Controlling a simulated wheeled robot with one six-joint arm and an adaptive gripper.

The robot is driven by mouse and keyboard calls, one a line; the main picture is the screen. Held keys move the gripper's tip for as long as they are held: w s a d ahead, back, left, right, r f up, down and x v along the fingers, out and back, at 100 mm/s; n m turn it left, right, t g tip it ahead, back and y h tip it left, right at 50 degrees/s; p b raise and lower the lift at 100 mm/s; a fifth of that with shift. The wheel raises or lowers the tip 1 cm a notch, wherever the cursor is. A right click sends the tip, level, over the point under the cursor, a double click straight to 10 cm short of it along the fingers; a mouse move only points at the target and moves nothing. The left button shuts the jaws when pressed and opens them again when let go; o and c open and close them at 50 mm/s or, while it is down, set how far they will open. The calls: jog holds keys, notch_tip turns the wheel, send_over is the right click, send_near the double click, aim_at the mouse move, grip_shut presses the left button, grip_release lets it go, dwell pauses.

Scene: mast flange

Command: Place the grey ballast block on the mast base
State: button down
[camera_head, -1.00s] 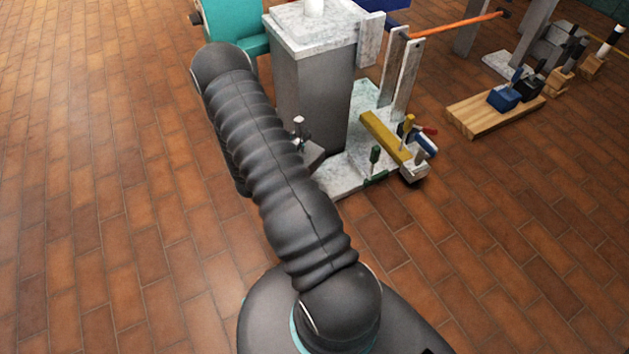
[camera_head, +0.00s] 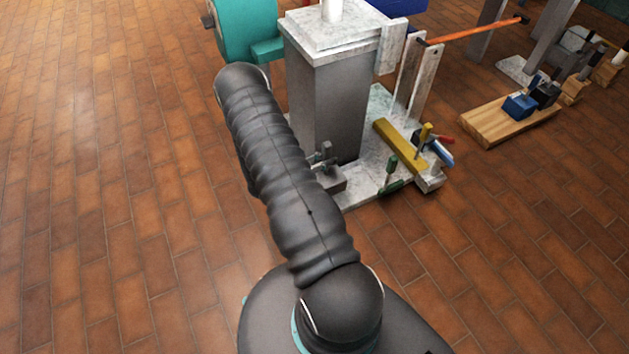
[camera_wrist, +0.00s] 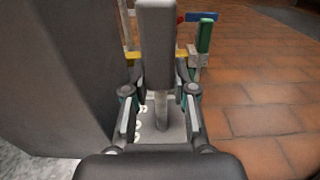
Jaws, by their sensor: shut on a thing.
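My gripper (camera_wrist: 158,78) is shut on the grey ballast block (camera_wrist: 156,35), which stands up between its fingers in the wrist view. In the head view my arm hides most of the gripper. A grey block-like piece with a short upright part (camera_head: 330,179) shows just right of my arm, by the foot of the mast column. The mast base (camera_head: 365,192) is a pale, worn plate around that column. I cannot tell whether the block touches the plate.
The grey mast column (camera_head: 325,105) rises close to the left of my gripper. A yellow bar (camera_head: 399,146) and a green-handled clamp (camera_head: 390,168) sit on the plate's right side. A wooden board with blue items (camera_head: 480,124) lies farther right. Floor at left is clear.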

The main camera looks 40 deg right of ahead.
jog(key=a+f, duration=0.2)
jog(key=a, duration=0.1)
jog(key=a+f, duration=0.1)
jog(key=a, duration=0.1)
jog(key=shift+w, duration=0.1)
jog(key=shift+f, duration=2)
jog(key=shift+b, duration=0.3)
jog(key=shift+f, duration=0.15)
jog(key=c, duration=0.9)
grip_release()
jog(key=shift+c, duration=0.2)
